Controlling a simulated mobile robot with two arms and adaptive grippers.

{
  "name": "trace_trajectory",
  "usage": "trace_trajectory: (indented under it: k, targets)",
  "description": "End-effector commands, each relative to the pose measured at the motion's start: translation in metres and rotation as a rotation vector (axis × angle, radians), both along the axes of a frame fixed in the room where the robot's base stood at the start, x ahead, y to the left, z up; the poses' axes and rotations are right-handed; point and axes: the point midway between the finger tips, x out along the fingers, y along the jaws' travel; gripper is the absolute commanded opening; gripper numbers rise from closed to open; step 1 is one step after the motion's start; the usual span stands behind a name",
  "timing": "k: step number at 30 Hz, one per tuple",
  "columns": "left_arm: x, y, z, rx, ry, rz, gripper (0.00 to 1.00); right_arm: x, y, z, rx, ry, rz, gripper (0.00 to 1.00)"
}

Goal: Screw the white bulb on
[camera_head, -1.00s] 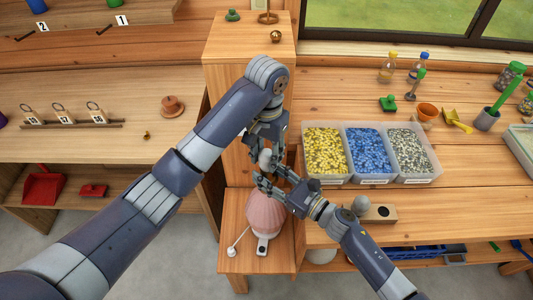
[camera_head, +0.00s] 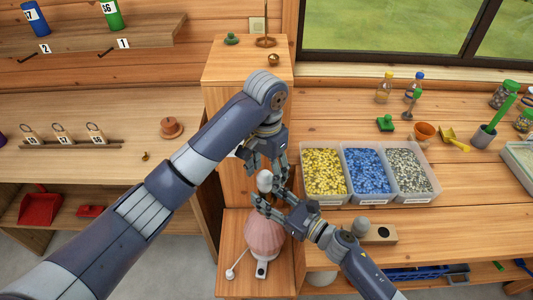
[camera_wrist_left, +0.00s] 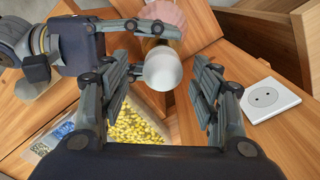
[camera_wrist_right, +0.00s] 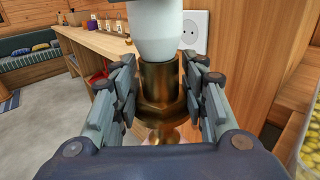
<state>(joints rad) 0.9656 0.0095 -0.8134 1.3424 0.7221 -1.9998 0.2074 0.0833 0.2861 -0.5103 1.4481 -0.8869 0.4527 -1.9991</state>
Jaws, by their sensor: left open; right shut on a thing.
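The white bulb (camera_head: 265,182) stands upright with its narrow end at the top of a brass socket (camera_wrist_right: 158,85); whether it is threaded in is hidden. My right gripper (camera_head: 264,202) is shut on the socket from the side, fingers on both sides of it. My left gripper (camera_head: 267,169) is open and points down just above the bulb. In the left wrist view the bulb (camera_wrist_left: 162,68) lies between its spread fingers, with gaps on both sides. A pink shade-like body (camera_head: 264,238) is below the socket on a low shelf.
A wooden block (camera_head: 384,233) with a hole and a grey round-topped piece (camera_head: 361,226) stands at right. Bins of yellow (camera_head: 324,172), blue and grey pieces sit close right of my grippers. A wooden cabinet (camera_head: 220,65) with a wall socket (camera_wrist_left: 270,100) stands behind.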

Motion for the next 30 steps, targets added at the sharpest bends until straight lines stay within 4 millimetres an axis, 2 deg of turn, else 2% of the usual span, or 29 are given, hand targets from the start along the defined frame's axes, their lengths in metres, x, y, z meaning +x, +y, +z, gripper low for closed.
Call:
trace_trajectory:
  k: [9,15,21,29,30]
  targets:
    - [0.001,0.001,0.062,0.003,-0.005,-0.001,0.58,0.000,0.000,-0.001,0.001,0.003,-0.001,0.02]
    - [0.000,0.000,0.090,0.001,-0.002,-0.002,0.58,0.000,0.000,-0.001,0.001,0.003,-0.001,0.02]
    - [-0.001,0.000,0.100,0.001,0.002,-0.001,0.58,0.000,0.000,-0.001,0.001,0.003,-0.001,0.02]
    - [-0.001,-0.001,0.101,0.000,0.002,-0.002,0.58,0.000,0.000,-0.001,0.001,0.003,-0.001,0.02]
    - [-0.001,-0.001,0.101,0.000,0.002,-0.002,0.58,0.000,0.000,-0.001,0.001,0.003,-0.001,0.49]
